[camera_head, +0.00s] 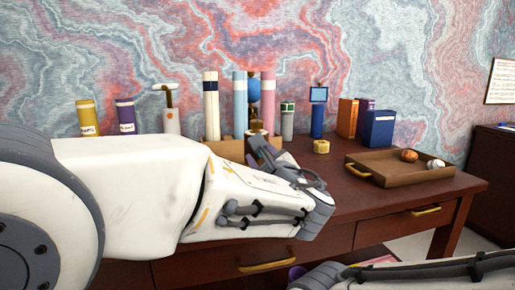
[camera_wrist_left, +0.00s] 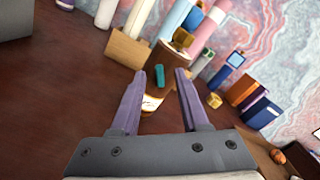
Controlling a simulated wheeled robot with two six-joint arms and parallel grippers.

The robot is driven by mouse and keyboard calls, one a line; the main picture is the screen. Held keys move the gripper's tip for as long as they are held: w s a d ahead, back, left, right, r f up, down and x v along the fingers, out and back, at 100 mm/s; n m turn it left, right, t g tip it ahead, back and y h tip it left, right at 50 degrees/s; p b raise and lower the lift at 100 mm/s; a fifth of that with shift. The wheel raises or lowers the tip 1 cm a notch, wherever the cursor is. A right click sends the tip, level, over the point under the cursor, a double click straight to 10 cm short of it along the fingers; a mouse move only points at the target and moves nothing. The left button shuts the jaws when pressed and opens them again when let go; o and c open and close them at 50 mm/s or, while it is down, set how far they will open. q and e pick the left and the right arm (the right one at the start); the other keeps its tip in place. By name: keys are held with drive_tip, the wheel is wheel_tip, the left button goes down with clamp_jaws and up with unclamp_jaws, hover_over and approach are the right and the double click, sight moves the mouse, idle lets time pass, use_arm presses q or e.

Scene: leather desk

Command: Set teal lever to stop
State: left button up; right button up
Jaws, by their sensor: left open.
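The teal lever (camera_wrist_left: 160,76) shows in the left wrist view, standing out from a brown device (camera_wrist_left: 163,60) with a white and orange plate (camera_wrist_left: 152,102) below it. My left gripper (camera_wrist_left: 159,74) is open, with one purple finger on each side of the lever. Whether a finger touches the lever I cannot tell. In the head view my left arm and wrist hide the lever and most of the device. My right arm (camera_head: 420,275) lies at the bottom right of the head view, and its fingers are mostly out of frame.
A wooden block holder (camera_wrist_left: 128,48) and several tall cylinders stand behind the device. A yellow tape roll (camera_head: 321,146) and blue box (camera_head: 379,128) stand to the right. A brown tray (camera_head: 400,176) holds two balls. Bare desk (camera_wrist_left: 60,90) lies left of the device.

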use_arm(q)
drive_tip(key=shift+w+a, duration=0.25)
drive_tip(key=shift+w, duration=0.45)
use_arm(e)
drive_tip(key=shift+w+r, duration=0.1)
drive_tip(key=shift+w, duration=0.35)
use_arm(q)
clamp_jaws()
